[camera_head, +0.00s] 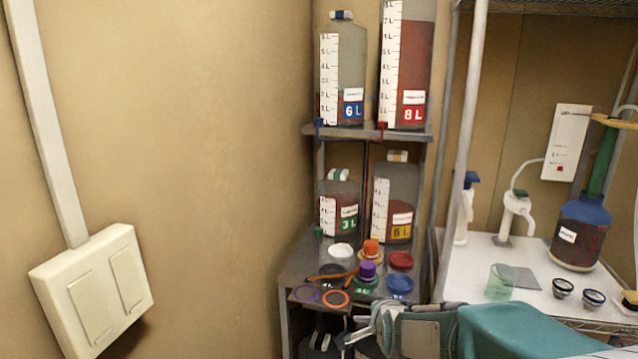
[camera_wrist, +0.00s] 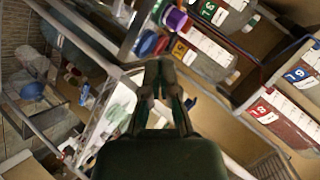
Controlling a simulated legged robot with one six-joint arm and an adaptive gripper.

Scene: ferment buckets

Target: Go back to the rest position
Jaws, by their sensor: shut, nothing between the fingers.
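My gripper (camera_head: 362,332) shows at the bottom centre of the head view, at the end of my teal-covered arm, with its fingers toward the left. In the wrist view its two fingers (camera_wrist: 161,68) come together at the tips, with nothing between them. In the head view it appears in front of the lower part of the bucket rack, below the shelf of coloured lids. The picture does not settle whether it touches the shelf. It hides part of the rack's lower area.
Lids, including a blue one (camera_head: 400,284), lie below. A beaker (camera_head: 500,282) stands right. A wall switch (camera_head: 95,285) is left.

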